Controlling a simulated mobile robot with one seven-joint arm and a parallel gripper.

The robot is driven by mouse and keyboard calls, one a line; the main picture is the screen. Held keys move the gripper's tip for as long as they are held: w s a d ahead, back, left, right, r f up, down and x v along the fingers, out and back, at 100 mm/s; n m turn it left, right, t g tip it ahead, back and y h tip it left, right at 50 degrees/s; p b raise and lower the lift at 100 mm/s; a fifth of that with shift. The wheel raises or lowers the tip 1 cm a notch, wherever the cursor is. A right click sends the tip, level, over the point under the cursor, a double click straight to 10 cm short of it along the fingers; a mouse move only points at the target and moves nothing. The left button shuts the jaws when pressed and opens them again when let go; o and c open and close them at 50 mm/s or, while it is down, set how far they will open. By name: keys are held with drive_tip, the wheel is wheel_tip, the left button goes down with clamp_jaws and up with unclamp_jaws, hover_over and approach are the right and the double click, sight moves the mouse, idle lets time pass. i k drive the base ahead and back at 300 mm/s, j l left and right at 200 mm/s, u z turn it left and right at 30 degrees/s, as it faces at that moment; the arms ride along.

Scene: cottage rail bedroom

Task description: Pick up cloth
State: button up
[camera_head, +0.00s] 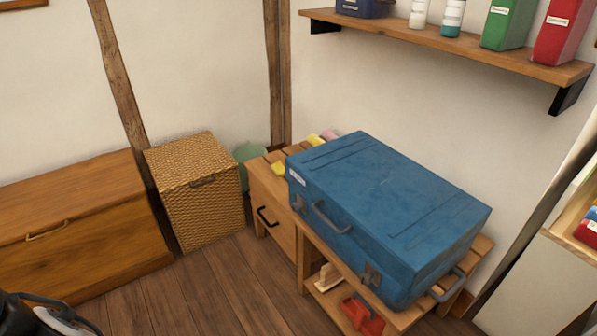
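I cannot make out a cloth for certain. Small soft-looking yellow (279,168) and pink (331,135) pieces lie on the wooden bench (262,172), at the left and far side of a large blue case (390,205). The case hides part of the bench top, and the pieces are too small to identify. My gripper does not show clearly in this view. A dark, rounded shape with a grey band is cut off at the lower left corner, and I cannot tell what it is.
The bench's lower shelf holds a red item (362,316) and a wooden brush-like item (327,278). A wicker basket (200,195) and wooden chest (75,225) stand left. A wall shelf (440,42) holds bottles and boxes. The floor (215,290) before the bench is clear.

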sight(278, 168)
drive_tip(key=i+j+z, duration=0.2)
drive_tip(key=i+j, duration=0.2)
drive_tip(key=i, duration=0.15)
drive_tip(key=i+j+z, duration=0.2)
drive_tip(key=i+j, duration=0.3)
drive_tip(key=i+j+z, duration=0.2)
drive_tip(key=i+j, duration=0.3)
drive_tip(key=i+j+z, duration=0.2)
drive_tip(key=i+j, duration=0.2)
drive_tip(key=j, duration=0.35)
